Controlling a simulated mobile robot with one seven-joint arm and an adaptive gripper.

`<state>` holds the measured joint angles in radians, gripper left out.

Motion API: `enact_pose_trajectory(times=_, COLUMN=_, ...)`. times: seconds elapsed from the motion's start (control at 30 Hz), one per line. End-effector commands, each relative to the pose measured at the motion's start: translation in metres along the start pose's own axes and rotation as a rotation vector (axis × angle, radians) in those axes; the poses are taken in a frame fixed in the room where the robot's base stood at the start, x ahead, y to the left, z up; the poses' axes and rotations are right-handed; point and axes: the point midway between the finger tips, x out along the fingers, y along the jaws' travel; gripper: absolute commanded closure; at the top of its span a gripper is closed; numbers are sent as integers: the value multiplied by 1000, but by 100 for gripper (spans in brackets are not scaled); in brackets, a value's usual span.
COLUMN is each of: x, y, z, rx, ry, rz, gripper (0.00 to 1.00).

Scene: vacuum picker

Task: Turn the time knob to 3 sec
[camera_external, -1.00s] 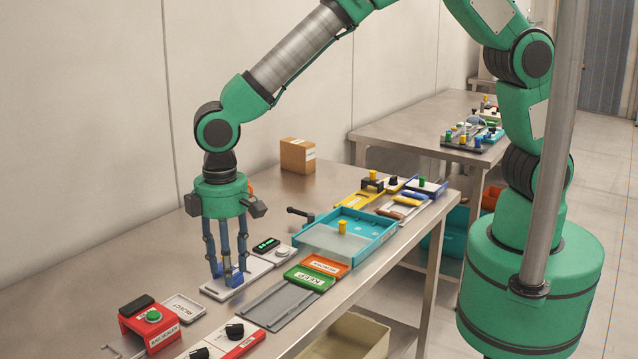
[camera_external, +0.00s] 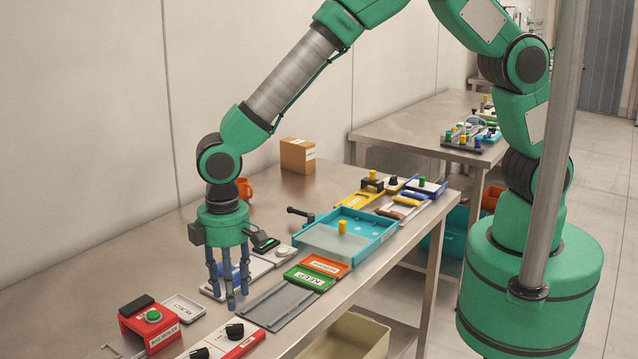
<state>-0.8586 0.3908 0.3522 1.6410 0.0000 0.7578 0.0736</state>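A black knob (camera_external: 234,331) sits on a white-and-red panel (camera_external: 246,345) near the front edge of the table. A second black knob (camera_external: 200,353) is to its left on a white panel, at the bottom edge of the picture. The labels are too small to read, so I cannot tell which knob is the time knob. My gripper (camera_external: 230,296) points down above the table, behind and above the nearer-right knob and apart from it. Its blue fingers are spread, with nothing seen between them. It partly hides a white plate (camera_external: 262,268) behind it.
A red box with a green button (camera_external: 153,316) and a white tray (camera_external: 184,308) lie to the left. A grey tray (camera_external: 280,304), a green block (camera_external: 309,278) and a teal tray (camera_external: 384,230) lie to the right. An orange mug (camera_external: 244,188) and a cardboard box (camera_external: 297,155) stand at the back.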

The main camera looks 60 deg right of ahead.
Motion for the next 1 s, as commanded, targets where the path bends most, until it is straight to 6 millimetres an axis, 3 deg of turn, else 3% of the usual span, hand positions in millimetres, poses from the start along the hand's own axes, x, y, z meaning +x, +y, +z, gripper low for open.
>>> enact_pose_trajectory(times=0.3, x=53, y=0, z=1, rx=0, ry=-2, rz=0, gripper=60)
enact_pose_trajectory(times=0.5, x=72, y=0, z=0, rx=0, ry=-1, rz=0, gripper=60)
enact_pose_trajectory(times=0.97, x=80, y=0, z=0, rx=0, ry=0, rz=0, gripper=60)
enact_pose_trajectory(times=1.0, x=80, y=0, z=0, rx=0, ry=0, rz=0, gripper=64)
